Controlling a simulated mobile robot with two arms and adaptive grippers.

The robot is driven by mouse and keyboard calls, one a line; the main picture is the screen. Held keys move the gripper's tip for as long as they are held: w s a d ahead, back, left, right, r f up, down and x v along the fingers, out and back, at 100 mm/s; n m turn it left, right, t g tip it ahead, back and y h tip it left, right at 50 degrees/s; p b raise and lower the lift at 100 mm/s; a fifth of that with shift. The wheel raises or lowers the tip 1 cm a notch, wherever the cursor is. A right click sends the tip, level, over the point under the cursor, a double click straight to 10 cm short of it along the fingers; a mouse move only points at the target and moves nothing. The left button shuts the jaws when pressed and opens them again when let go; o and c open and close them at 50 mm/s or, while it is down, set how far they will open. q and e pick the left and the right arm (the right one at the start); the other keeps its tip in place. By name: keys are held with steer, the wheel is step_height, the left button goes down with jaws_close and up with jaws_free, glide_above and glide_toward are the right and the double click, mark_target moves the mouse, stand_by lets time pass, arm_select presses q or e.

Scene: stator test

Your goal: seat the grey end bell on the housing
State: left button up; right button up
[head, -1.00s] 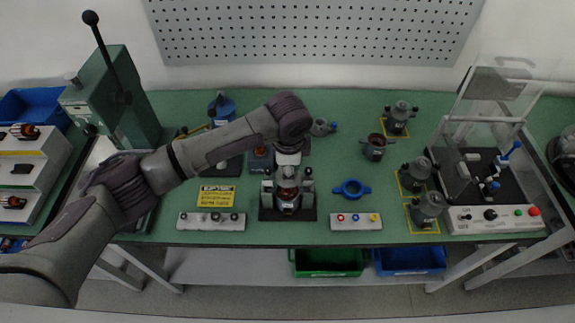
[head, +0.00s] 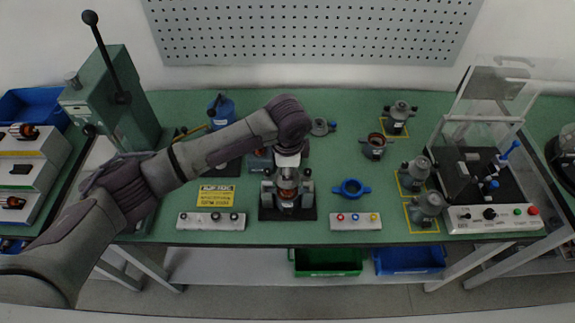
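My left gripper (head: 288,170) points down over the fixture (head: 266,213) at the front middle of the bench. Its fingers are small and dark and partly blend with the parts below, so I cannot tell whether they are open or shut. The housing (head: 287,196) stands upright in the fixture, grey with copper-brown showing near its top, directly under the gripper. My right gripper is not in view.
Several grey motors stand right, including one at the front (head: 427,206). A clear-guarded test rig (head: 492,218) is far right, a green press (head: 110,100) left.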

arm_select(q)
steer(key=shift+f, duration=0.1)
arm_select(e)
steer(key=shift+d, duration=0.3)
arm_select(q)
steer(key=shift+f, duration=0.55)
steer(key=shift+f+b, duration=0.45)
steer(key=shift+f, duration=0.6)
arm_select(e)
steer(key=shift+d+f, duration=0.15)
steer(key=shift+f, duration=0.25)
arm_select(q)
steer(key=shift+f, duration=0.1)
steer(key=shift+f+b, duration=0.55)
steer(key=shift+f, duration=0.55)
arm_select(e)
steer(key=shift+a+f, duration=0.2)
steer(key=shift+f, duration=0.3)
arm_select(q)
steer(key=o, duration=1.1)
